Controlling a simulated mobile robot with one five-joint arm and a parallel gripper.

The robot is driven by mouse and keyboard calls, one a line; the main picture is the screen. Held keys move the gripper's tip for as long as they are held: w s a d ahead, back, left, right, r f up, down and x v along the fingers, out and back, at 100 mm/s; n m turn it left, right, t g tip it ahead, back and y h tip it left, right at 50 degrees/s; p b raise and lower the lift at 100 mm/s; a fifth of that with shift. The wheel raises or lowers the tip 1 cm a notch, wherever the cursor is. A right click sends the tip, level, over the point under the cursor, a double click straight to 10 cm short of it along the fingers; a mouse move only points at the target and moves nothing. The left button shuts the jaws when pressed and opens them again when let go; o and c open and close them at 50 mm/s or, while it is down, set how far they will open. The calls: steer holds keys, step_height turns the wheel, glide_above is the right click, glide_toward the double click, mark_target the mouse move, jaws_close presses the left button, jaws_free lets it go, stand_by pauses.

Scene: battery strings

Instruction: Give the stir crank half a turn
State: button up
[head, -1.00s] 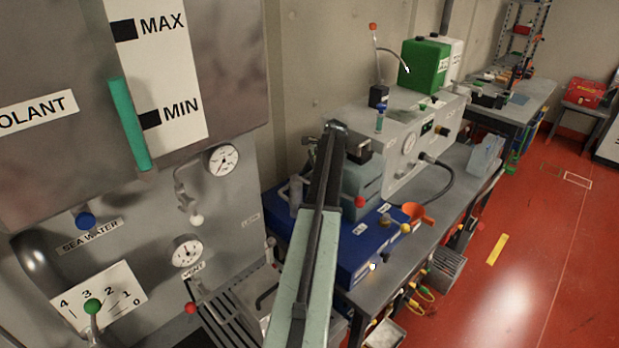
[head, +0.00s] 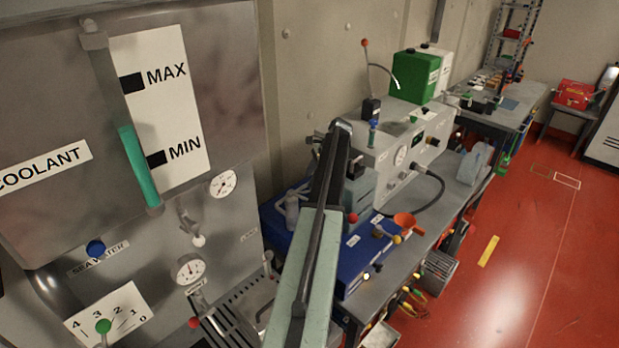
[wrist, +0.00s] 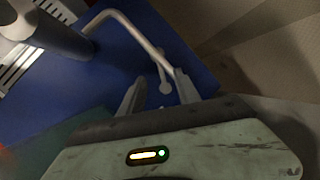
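In the wrist view a pale grey bent rod (wrist: 138,32), which looks like the stir crank, runs over a blue surface (wrist: 195,45). A short piece with a round end (wrist: 164,87) stands by its right part. My gripper (wrist: 158,88) is open, with one finger on each side of that round end. I cannot tell whether either finger touches it. In the head view the blue unit (head: 362,262) lies on the bench, with pale grey parts (head: 292,208) at its left end. My arm covers much of it, and my fingertips cannot be made out there.
A grey cylinder (wrist: 45,28) and a slotted plate (wrist: 15,70) are at the upper left in the wrist view. The coolant panel (head: 60,110) is at left; red floor (head: 520,250) is clear at right.

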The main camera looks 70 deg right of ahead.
mark_target(303, 192)
steer(key=w+n+p, duration=0.1)
steer(key=r+n+g+h+p, duration=0.1)
steer(key=w+n+g+p, duration=0.1)
steer(key=n, duration=0.1)
steer(key=shift+w+a+r+h, duration=0.15)
steer(key=shift+w+r+h, duration=0.15)
jaws_close()
steer(key=w+d+r+n+g+h+p, duration=0.1)
steer(key=w+r+n+g+h+p, duration=0.15)
steer(key=n, duration=0.45)
steer(key=shift+g+h, duration=0.25)
steer(key=b+x, duration=1)
steer(key=shift+w+d, duration=0.1)
steer(key=shift+w, duration=0.3)
steer(key=a, duration=0.3)
steer(key=shift+s+a+f, duration=0.1)
steer(key=shift+a+f, duration=0.05)
steer(key=shift+a, duration=0.35)
